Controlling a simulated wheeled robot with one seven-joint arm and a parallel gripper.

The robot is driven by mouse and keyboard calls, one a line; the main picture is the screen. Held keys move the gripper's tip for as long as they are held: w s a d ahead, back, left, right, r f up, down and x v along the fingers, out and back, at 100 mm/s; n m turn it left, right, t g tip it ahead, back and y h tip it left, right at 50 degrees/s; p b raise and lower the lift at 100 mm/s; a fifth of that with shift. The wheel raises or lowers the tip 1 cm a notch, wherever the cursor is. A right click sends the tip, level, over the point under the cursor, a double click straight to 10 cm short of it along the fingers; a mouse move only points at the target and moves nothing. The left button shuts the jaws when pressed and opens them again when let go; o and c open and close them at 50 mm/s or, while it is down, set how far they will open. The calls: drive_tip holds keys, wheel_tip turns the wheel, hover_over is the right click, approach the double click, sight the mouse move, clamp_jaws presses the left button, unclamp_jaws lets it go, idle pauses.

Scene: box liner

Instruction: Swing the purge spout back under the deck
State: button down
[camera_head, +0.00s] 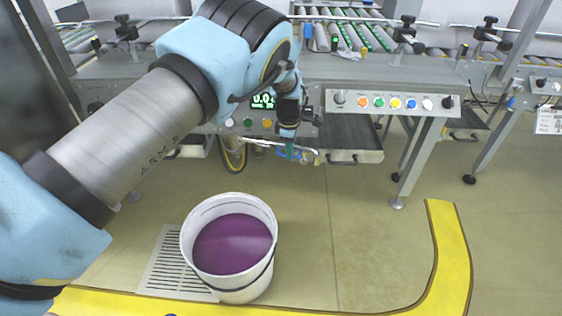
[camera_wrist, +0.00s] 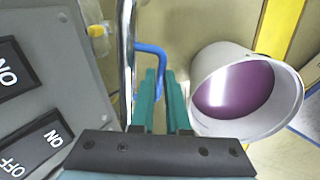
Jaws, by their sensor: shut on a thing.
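The purge spout is a thin chrome tube (camera_wrist: 127,60). In the head view the spout (camera_head: 262,143) sticks out below the front of the deck (camera_head: 190,66), roughly level. A blue bent handle (camera_wrist: 149,49) stands off its side. My gripper (camera_wrist: 160,75) has green fingers shut on the blue handle, close beside the tube. In the head view my gripper (camera_head: 291,150) hangs at the deck's front edge, and my arm hides part of the deck. The handle's end between the fingers is hidden.
A white bucket (camera_head: 262,283) of purple liquid stands on the floor below, beside a slotted floor grate (camera_head: 160,265). A button panel (camera_head: 392,101) and a drawer-like tray (camera_head: 352,157) lie right of my gripper. Yellow floor tape (camera_head: 447,245) curves at right.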

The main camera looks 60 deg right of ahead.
drive_tip(key=shift+w+d+n+b, duration=0.15)
drive_tip(key=shift+d+n+b, duration=0.25)
drive_tip(key=shift+d, duration=0.3)
drive_tip(key=shift+w+d+n+b, duration=0.1)
drive_tip(key=shift+d+n+b, duration=0.25)
drive_tip(key=shift+d, duration=0.35)
drive_tip(key=c, duration=0.9)
unclamp_jaws()
drive_tip(key=r, duration=0.3)
drive_tip(key=a+r+p, duration=0.1)
drive_tip(key=r, duration=0.6)
drive_tip(key=shift+s+a+r, duration=0.3)
drive_tip(key=shift+s+r, duration=0.05)
drive_tip(key=shift+s, duration=0.05)
